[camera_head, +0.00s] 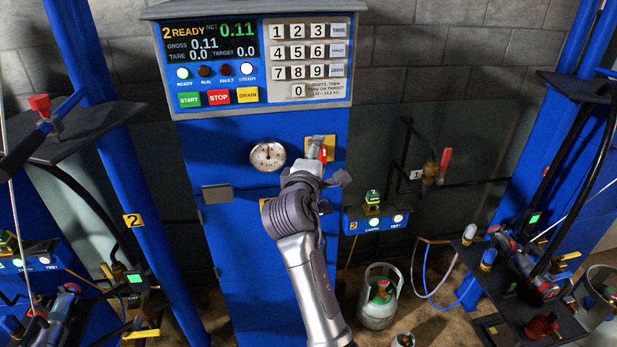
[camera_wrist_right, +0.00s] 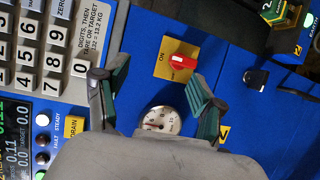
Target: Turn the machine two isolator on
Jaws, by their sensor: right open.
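The machine two isolator is a red knob on a yellow plate, seen on the blue front panel in the right wrist view (camera_wrist_right: 182,62). The word ON shows on the plate beside the knob. In the head view the plate (camera_head: 329,143) is partly hidden behind my right gripper (camera_head: 317,162). In the right wrist view my right gripper (camera_wrist_right: 156,82) is open and empty, its fingers spread, with the knob showing ahead between and slightly beyond the fingertips. I cannot tell whether either finger touches the plate. My left gripper is not in view.
Above is a console (camera_head: 262,60) reading "2 READY" and net 0.11, with a keypad and buttons. A round gauge (camera_head: 267,156) sits left of the isolator. A green device (camera_head: 372,200) on a blue box is at right. A gas cylinder (camera_head: 380,297) stands on the floor.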

